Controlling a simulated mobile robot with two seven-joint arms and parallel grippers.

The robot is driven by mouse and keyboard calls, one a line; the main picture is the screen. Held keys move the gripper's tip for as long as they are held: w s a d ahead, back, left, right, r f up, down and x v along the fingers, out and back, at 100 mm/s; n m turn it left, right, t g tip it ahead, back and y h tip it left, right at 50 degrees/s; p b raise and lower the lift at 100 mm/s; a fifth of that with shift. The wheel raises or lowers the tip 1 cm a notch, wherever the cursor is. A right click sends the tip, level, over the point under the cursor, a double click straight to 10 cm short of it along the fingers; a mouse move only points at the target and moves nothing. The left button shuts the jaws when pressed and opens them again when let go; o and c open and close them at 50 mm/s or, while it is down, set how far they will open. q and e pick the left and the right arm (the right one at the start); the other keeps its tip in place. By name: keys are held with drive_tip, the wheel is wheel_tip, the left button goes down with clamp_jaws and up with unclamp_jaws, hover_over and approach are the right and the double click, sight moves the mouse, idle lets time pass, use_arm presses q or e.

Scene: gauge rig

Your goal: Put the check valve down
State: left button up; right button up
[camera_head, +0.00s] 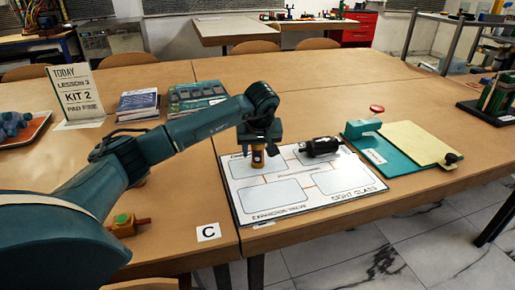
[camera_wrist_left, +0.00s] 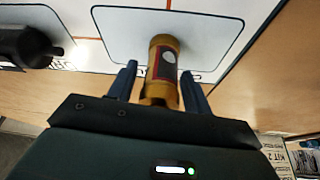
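The check valve, seen as a brass cylinder with a dark red-edged label (camera_wrist_left: 163,65), is between the fingers of my left gripper (camera_wrist_left: 158,75) in the wrist view. Gaps show beside it, wider on the left, so the fingers look open around it. In the head view the brass valve (camera_head: 258,161) is upright below my left gripper (camera_head: 258,148), over the upper left outlined box of the white board (camera_head: 319,208). Its base appears to meet the board. My right gripper is out of view.
A black cylindrical part (camera_head: 320,147) lies on the board's upper right box; the lower boxes are empty. A teal base with a yellow pad (camera_head: 418,143) lies to the right. Books (camera_head: 138,104) and a kit sign (camera_head: 76,97) stand behind.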

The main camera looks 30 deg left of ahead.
use_arm(q)
drive_tip(key=shift+o, duration=0.4)
drive_tip(key=shift+s+r, duration=0.1)
drive_tip(key=shift+r, duration=0.4)
drive_tip(key=p+v, duration=0.1)
drive_tip(key=v, duration=1)
drive_tip(key=shift+r+p, duration=0.15)
drive_tip(key=shift+p, duration=0.2)
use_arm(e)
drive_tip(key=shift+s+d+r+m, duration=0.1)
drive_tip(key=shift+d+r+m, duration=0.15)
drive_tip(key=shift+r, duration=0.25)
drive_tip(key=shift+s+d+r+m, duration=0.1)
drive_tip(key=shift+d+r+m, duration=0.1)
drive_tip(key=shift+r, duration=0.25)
use_arm(q)
drive_tip(key=shift+d, duration=0.1)
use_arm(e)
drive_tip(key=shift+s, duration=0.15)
